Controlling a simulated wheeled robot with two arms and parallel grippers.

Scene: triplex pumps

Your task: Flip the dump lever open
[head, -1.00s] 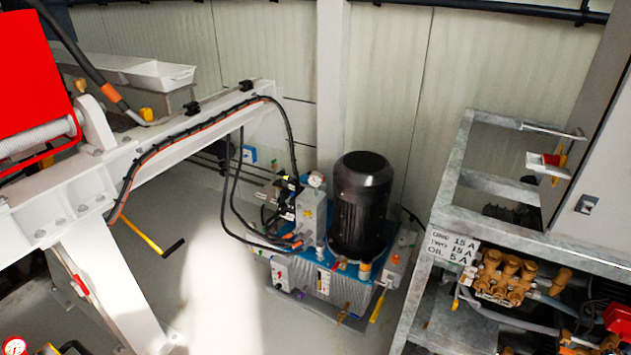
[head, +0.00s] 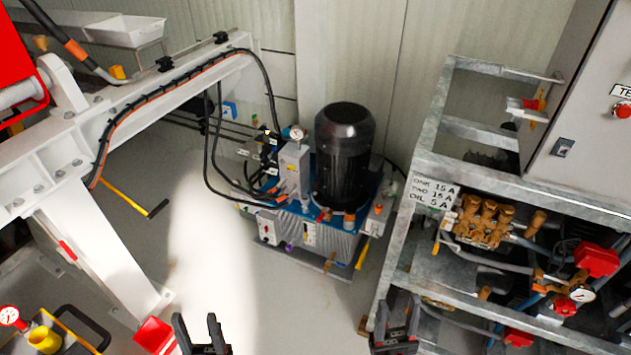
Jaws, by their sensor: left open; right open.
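No part in view is marked as the dump lever, so I cannot tell which one it is. A yellow lever with a black grip (head: 135,200) sticks out beside the white steel frame at left. A yellow handle (head: 363,252) stands at the right side of the blue hydraulic unit (head: 312,222). A small red and yellow part (head: 538,103) sits on the upper grey rack. My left gripper (head: 200,325) is open and empty at the bottom, over the floor. My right gripper (head: 401,303) is open and empty, in front of the rack's lower left corner.
The grey metal rack (head: 432,130) at right carries brass pumps (head: 484,220), hoses, and red-capped parts with a gauge (head: 582,294). A black motor (head: 343,150) stands on the hydraulic unit. The white frame (head: 90,225) fills the left. Bare floor (head: 215,260) lies between.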

